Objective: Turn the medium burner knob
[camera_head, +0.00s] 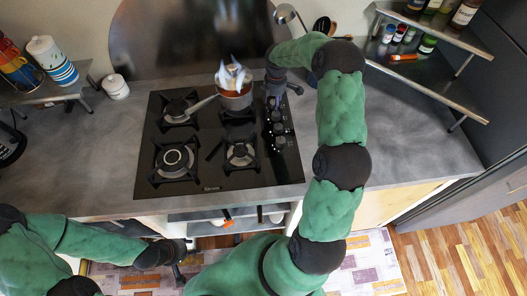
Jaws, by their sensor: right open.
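The black gas cooktop (225,182) is set in the grey counter. Its burner knobs (279,141) run in a column along its right side; I cannot tell which one is the medium burner's. My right gripper (273,101) points down at the far end of this column, close to the farthest knobs and partly hiding them. It is open, and I cannot tell whether it touches a knob. My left gripper (181,272) hangs low in front of the counter, away from the cooktop; its fingers are too small and dark to judge.
A copper-coloured pot (236,101) with flame-like white shapes above it stands on the back right burner, just left of my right gripper. A white canister (115,87) stands at the back left. Shelves with bottles and jars (428,44) are at the right. The counter right of the cooktop is clear.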

